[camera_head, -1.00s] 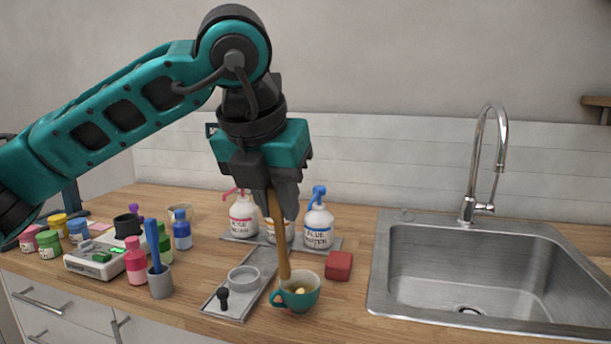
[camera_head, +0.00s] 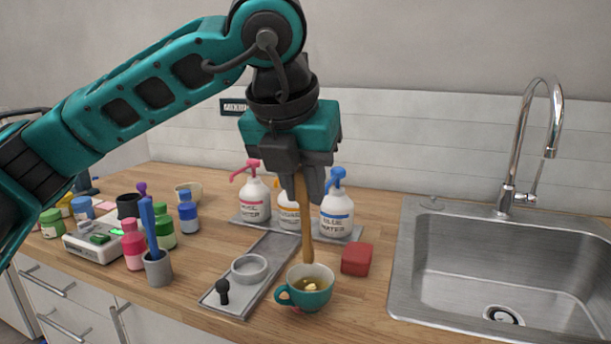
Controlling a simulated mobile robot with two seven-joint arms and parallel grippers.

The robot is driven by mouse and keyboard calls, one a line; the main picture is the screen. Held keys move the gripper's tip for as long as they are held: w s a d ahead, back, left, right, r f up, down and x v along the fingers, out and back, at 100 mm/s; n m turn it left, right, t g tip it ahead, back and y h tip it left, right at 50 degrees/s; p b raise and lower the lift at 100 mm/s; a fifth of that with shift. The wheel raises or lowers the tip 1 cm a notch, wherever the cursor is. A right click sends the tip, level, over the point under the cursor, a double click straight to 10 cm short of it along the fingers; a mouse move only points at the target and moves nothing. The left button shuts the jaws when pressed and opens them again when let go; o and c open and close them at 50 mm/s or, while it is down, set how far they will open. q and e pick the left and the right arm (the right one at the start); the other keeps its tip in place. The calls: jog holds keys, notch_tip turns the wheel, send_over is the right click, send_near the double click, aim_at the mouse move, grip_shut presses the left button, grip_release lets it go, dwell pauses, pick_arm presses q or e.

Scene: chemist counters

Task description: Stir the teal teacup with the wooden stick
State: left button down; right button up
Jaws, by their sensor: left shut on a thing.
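The teal teacup (camera_head: 315,299) stands upright on the wooden counter, its handle to the left. It holds brownish liquid with a small pale yellow lump in it. My left gripper (camera_head: 308,182) is above the cup, pointing down and shut on the wooden stick (camera_head: 306,230). The stick hangs almost upright, and its lower end shows at the cup's far rim. I cannot tell whether the tip touches the rim or is just above or behind it. The upper end of the stick is hidden between the fingers. My right gripper is out of view.
A grey tray (camera_head: 232,301) with a round dish lies left of the cup, and a red block (camera_head: 356,259) lies to its right. Pump bottles (camera_head: 337,218) stand behind. Small bottles and a grey stick holder (camera_head: 158,270) are at left, the sink (camera_head: 470,247) at right.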

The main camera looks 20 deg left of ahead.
aim_at(305, 231)
pick_arm(q)
jog(key=shift+s+f+b, duration=0.2)
jog(key=shift+f+b, duration=0.5)
jog(key=shift+f, duration=0.55)
jog(key=shift+s+f+b+x, duration=0.1)
jog(key=shift+s+b+x, duration=0.1)
jog(key=shift+b+x, duration=0.6)
jog(key=shift+s+f+b+x, duration=0.1)
jog(key=shift+s+b+x, duration=0.05)
jog(key=shift+b+x, duration=0.6)
jog(key=shift+s+f+b+x, duration=0.1)
jog(key=shift+s+b+x, duration=0.1)
jog(key=shift+b+x, duration=0.6)
jog(key=shift+w, duration=0.1)
jog(key=shift+f, duration=0.1)
